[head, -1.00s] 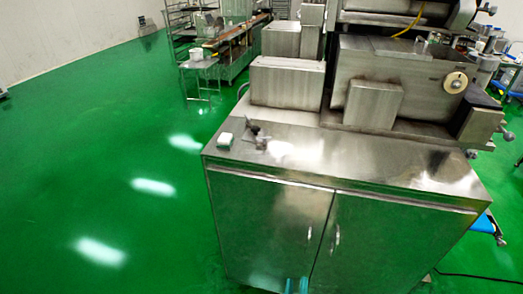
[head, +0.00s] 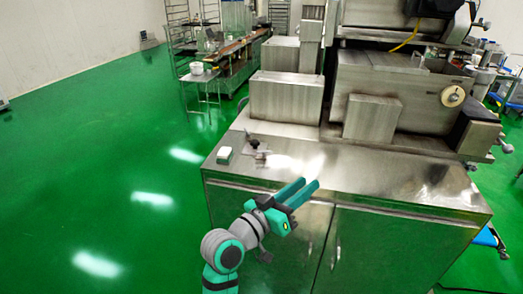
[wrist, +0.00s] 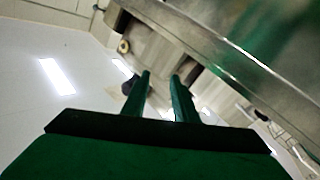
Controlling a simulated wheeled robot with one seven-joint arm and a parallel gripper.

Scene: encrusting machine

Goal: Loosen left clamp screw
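My gripper (head: 309,184) is in front of the steel cabinet, its teal fingers pointing up and right near the top's front edge. In the wrist view my gripper (wrist: 162,74) has its two fingers apart with nothing between them. I cannot tell which part is the left clamp screw. A small metal fitting with a dark knob (head: 257,150) is on the cabinet top at the left.
The steel cabinet (head: 400,240) carries the machine body (head: 400,75) with a pale round dial (head: 453,96). Green floor (head: 100,170) is clear to the left. A rack and tables stand behind.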

